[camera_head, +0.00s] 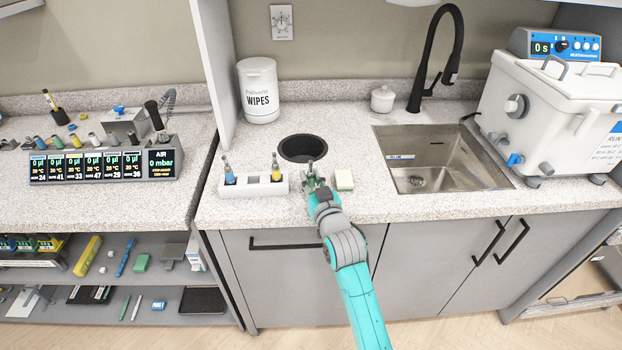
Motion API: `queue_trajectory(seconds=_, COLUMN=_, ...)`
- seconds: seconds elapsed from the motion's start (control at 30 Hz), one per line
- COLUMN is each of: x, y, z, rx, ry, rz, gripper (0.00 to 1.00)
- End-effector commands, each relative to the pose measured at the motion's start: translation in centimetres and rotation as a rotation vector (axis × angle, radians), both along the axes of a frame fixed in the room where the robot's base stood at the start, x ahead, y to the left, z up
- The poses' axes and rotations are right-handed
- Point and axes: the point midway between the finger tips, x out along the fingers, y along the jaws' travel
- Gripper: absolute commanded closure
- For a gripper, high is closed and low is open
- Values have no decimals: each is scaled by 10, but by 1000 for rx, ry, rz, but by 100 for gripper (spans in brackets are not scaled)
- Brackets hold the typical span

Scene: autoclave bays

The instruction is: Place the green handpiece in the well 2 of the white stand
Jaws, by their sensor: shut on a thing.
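The white stand (253,189) sits on the speckled counter, left of my gripper. A blue handpiece (229,177) stands upright at its left end, and a yellow handpiece (276,174) stands toward its right end. Between them the stand's top shows a dark empty well. My gripper (313,180) is shut on the green handpiece (311,172), just right of the stand and apart from it. The handpiece looks roughly upright with its metal tip up. My fingers hide much of its body, and I cannot tell its height above the counter.
A round black opening (302,148) lies in the counter behind my gripper. The sink (440,160) is further right. A wipes tub (259,90) and a white partition (212,70) stand behind and left of the stand.

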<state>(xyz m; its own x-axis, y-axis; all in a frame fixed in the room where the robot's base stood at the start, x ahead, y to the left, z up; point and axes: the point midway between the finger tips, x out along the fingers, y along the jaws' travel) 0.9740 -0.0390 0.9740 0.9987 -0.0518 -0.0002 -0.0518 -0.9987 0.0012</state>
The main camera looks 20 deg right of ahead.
Motion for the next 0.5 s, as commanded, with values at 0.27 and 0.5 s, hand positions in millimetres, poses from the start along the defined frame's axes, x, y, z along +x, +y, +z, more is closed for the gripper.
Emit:
queue_trajectory(seconds=0.27, x=0, y=0, z=-2, rx=0, ry=0, rz=0, gripper=56)
queue_trajectory(seconds=0.5, x=0, y=0, z=-2, rx=0, ry=0, rz=0, gripper=53)
